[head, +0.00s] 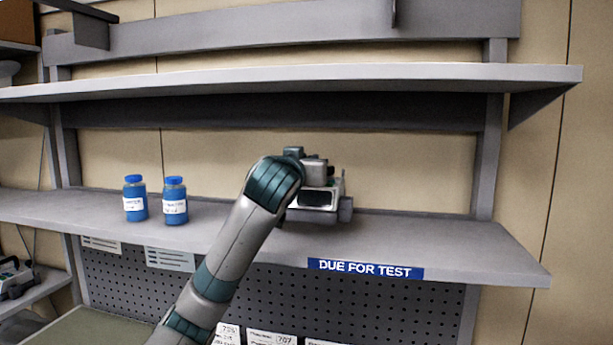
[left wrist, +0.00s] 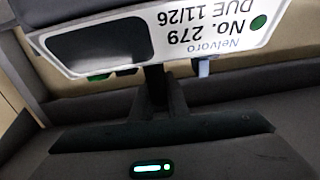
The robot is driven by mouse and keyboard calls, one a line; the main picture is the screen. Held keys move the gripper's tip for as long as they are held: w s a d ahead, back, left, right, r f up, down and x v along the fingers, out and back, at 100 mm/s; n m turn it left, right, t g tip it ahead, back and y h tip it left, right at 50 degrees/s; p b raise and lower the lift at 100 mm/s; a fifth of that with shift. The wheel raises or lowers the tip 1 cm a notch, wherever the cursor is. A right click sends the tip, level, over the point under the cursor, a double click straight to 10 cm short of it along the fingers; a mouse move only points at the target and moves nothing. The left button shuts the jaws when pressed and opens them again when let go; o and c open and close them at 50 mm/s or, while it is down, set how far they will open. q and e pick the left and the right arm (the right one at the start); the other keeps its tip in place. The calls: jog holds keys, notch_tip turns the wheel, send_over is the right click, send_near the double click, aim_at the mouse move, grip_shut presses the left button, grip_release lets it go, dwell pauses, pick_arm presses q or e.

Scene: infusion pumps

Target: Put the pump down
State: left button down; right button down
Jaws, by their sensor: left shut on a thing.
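The pump (head: 317,197), a small light-coloured box with a dark screen, is at the middle shelf above the DUE FOR TEST label. In the left wrist view the pump's face (left wrist: 205,35) appears upside down, with a dark screen, a green dot and the text "Nelvoro No. 279 DUE 11/26". My left gripper (left wrist: 157,95) is shut on the pump; in the head view my wrist hides much of the grip. I cannot tell whether the pump's underside touches the shelf. My right gripper is not in view.
The middle shelf (head: 420,242) carries a blue DUE FOR TEST label (head: 365,269) on its front edge. Two blue-capped bottles (head: 135,200) (head: 175,203) stand to the left. The shelf is clear right of the pump. An upper shelf (head: 300,80) overhangs it.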

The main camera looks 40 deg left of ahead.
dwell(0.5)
pick_arm(q)
jog(key=shift+f+p, duration=0.9)
jog(key=shift+f, duration=1.05)
jog(key=c, duration=1.7)
grip_release()
jog(key=shift+f, duration=0.1)
jog(key=shift+s, duration=0.1)
